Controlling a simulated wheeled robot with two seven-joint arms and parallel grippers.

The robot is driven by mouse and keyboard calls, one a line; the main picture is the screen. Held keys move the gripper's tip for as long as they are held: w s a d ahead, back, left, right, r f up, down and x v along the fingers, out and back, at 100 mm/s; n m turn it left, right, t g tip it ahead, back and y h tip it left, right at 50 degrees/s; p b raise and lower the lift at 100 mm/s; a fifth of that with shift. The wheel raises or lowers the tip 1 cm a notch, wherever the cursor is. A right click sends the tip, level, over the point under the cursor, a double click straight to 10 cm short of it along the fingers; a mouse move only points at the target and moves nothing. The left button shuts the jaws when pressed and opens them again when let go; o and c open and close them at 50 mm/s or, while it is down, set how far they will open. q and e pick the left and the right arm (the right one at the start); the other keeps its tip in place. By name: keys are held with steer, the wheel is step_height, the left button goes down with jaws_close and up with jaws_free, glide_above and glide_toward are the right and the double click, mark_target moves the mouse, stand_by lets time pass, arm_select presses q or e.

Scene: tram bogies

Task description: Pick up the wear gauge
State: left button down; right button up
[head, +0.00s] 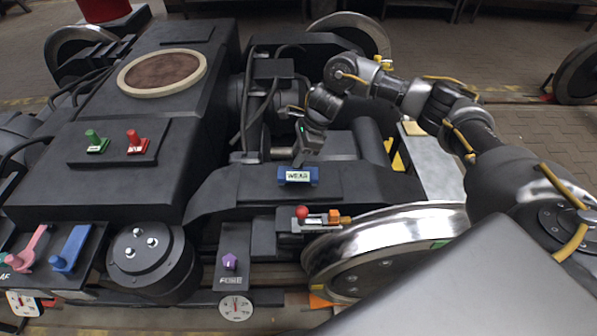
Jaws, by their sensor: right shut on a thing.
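The wear gauge (298,176) is a small blue block with a white label reading WEAR. It is at the dark ledge in the middle of the bogie, just above the silver wheel in the head view. My right gripper (300,160) reaches down to it from above and behind and is shut on it. The fingertips are small and partly hidden behind the gauge. I cannot tell whether the gauge touches the ledge. My left gripper is not in view.
A red-knobbed lever (302,212) with an orange block stands in front, beside the shiny wheel (385,240). Green (95,141) and red (136,141) handles stand on the left. A purple knob (230,261) sits by the FUSE label. Black cables (262,110) run behind.

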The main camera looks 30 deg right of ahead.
mark_target(307, 178)
jaws_close()
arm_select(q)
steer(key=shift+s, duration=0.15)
arm_select(e)
steer(key=shift+r, duration=0.1)
